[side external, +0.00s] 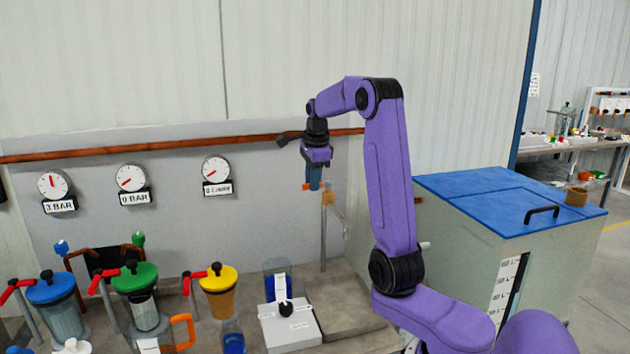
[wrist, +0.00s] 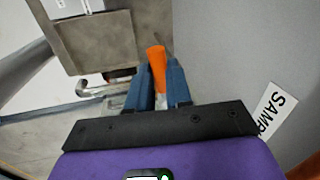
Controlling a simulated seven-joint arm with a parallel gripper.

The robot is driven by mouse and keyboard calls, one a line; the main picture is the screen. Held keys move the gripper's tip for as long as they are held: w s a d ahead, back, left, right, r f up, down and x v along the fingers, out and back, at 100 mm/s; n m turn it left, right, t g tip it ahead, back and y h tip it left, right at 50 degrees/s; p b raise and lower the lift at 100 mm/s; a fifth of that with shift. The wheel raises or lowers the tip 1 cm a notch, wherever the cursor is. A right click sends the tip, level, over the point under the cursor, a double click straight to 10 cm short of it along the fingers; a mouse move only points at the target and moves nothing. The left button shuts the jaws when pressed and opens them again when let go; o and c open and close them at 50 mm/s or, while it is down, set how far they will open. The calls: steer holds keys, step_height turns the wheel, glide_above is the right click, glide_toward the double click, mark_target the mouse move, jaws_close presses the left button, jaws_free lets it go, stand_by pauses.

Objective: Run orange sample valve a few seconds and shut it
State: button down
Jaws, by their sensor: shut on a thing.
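The orange sample valve handle (wrist: 157,62) shows in the wrist view between the two blue fingers of my gripper (wrist: 163,88). The fingers are shut on it, and its rounded end sticks out past them. In the side external view my gripper (side external: 314,185) points down at the valve, at the top of a thin upright pipe (side external: 323,238). A metal spout (wrist: 95,90) shows left of the handle in the wrist view. I cannot tell whether liquid is flowing.
A white label (wrist: 277,108) reading "SAMP" is on the grey wall. Gauges (side external: 131,178) hang left of the valve. Pumps with blue, green and yellow (side external: 217,277) tops stand on the left. A white box (side external: 290,327) is on the bench. A blue-lidded tank (side external: 470,183) stands right.

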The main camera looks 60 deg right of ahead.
steer(key=shift+w+d+r+m, duration=0.1)
steer(key=shift+w+d+m, duration=0.1)
steer(key=shift+m, duration=0.3)
steer(key=c, duration=1)
jaws_free()
steer(key=shift+c, duration=0.2)
step_height(320, 180, up, 17)
steer(key=s+a, duration=0.2)
steer(key=shift+s+a, duration=0.2)
